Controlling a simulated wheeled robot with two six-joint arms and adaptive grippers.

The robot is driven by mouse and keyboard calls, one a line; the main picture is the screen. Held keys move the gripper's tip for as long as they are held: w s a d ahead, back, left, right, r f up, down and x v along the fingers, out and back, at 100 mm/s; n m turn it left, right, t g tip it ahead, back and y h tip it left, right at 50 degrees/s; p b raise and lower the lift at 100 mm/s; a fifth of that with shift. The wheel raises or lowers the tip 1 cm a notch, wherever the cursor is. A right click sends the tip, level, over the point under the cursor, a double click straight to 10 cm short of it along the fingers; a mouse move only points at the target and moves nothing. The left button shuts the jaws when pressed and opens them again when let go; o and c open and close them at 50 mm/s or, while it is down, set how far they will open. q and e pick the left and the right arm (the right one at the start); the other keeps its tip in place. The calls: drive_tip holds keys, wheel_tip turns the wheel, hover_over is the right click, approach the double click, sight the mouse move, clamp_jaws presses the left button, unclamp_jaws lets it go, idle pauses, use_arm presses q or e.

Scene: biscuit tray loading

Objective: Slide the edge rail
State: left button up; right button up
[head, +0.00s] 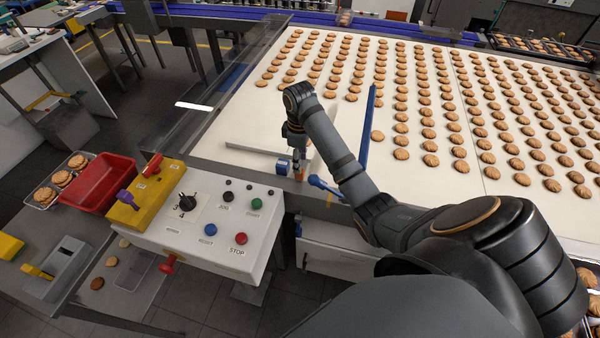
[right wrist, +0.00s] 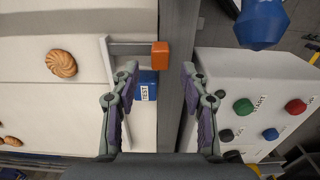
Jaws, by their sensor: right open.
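A pale edge rail (head: 255,149) lies on the white belt near its front edge. In the right wrist view the rail (right wrist: 107,75) has a metal rod ending in an orange block (right wrist: 160,55). A blue block (right wrist: 147,85) labelled TEST sits beside it; this block also shows in the head view (head: 283,168). My right gripper (head: 297,160) points down over the belt's front edge. In the right wrist view its fingers (right wrist: 160,72) are wide apart, with the orange block showing between them. I cannot tell the height gap. My left gripper is not in view.
Rows of biscuits (head: 430,130) cover the belt (head: 215,150) to the right. A long blue bar (head: 368,135) stands beside them. A blue-handled lever (head: 325,187) is just right of the gripper. A control box (head: 210,222) with buttons and a red bin (head: 100,183) are at front left.

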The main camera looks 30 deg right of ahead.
wheel_tip(320, 180, down, 6)
drive_tip(key=b, duration=0.3)
drive_tip(key=shift+w+r, duration=0.1)
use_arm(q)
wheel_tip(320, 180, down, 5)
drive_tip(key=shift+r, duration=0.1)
use_arm(e)
drive_tip(key=shift+r, duration=0.1)
drive_tip(key=shift+c, duration=0.2)
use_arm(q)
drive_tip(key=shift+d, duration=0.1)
use_arm(e)
clamp_jaws()
